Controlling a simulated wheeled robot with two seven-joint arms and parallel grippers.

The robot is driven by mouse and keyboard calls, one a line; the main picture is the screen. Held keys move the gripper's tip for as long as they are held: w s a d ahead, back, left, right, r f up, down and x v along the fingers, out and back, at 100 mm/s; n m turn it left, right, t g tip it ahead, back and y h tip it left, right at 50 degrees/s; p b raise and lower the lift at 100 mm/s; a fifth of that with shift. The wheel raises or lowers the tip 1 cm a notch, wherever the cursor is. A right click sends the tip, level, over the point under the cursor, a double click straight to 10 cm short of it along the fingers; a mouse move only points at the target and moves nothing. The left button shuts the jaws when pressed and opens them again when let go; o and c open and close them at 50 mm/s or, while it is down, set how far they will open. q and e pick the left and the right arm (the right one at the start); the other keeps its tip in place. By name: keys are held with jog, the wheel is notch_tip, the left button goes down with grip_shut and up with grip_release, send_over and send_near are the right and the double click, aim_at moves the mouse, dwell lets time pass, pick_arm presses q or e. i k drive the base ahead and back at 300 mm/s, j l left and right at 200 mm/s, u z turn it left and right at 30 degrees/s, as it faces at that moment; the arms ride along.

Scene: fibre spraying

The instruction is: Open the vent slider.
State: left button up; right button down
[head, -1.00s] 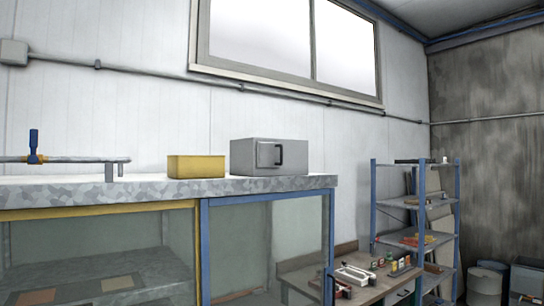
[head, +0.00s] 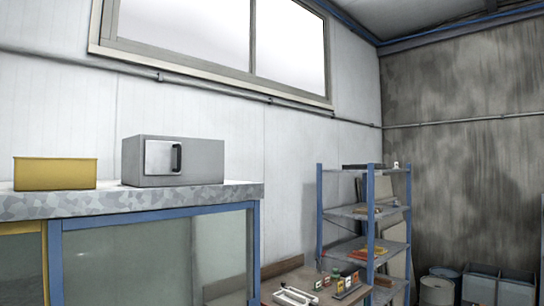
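A grey box (head: 203,161) stands on the speckled counter top at the left. Its front carries a lighter square plate (head: 159,158) with a dark upright handle (head: 176,158). This may be the vent slider, but I cannot tell for sure. The plate sits at the left part of the front face. Neither of my grippers is in the head view.
A yellow box (head: 55,173) stands left of the grey box on the speckled counter (head: 150,200), which has a blue frame below. A low wooden table with a white tray (head: 294,297) and small items stands right of it. Blue shelves (head: 370,215) and bins (head: 437,288) are farther right.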

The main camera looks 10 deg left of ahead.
aim_at(161, 158)
jog(key=i+l, duration=0.15)
jog(key=i, duration=0.4)
jog(key=i+l+u, duration=0.1)
jog(key=i, duration=0.45)
jog(key=i+l, duration=0.3)
jog(key=i, duration=0.2)
